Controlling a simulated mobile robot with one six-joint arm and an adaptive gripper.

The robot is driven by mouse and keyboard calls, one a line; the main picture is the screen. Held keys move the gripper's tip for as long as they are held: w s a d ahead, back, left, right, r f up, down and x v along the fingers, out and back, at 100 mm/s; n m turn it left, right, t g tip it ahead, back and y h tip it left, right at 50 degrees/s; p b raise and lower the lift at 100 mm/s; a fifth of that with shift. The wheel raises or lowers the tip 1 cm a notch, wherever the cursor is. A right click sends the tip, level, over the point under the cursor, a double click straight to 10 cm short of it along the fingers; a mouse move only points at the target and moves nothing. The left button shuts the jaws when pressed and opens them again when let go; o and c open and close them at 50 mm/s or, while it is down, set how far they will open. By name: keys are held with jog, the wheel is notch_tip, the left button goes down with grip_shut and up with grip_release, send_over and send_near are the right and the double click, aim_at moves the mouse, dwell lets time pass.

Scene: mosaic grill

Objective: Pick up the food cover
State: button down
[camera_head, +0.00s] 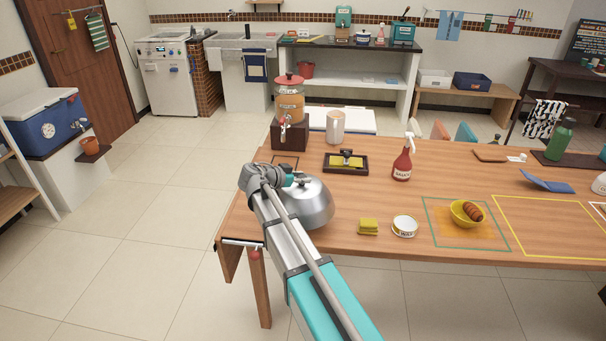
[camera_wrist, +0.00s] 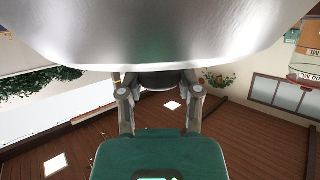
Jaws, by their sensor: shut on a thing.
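The food cover (camera_head: 312,206) is a shiny silver dome at the left end of the wooden table (camera_head: 330,247). Its smooth metal side (camera_wrist: 160,35) fills the top of the wrist view. My gripper (camera_head: 287,180) is at the top of the dome, with my arm reaching in from the bottom of the head view. In the wrist view my gripper's two fingers (camera_wrist: 160,88) are closed around the dark knob of the cover. I cannot tell whether the dome's rim touches the table. My arm hides part of its left side.
A yellow sponge (camera_head: 368,226) and a white round tin (camera_head: 404,226) stand right of the cover. A yellow bowl (camera_head: 462,217) sits farther right.

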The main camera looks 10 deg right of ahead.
jog(key=s+a+r+p, duration=0.5)
jog(key=s+r, duration=0.1)
jog(key=s, duration=0.3)
jog(key=shift+a, duration=0.3)
jog(key=shift+f, duration=0.1)
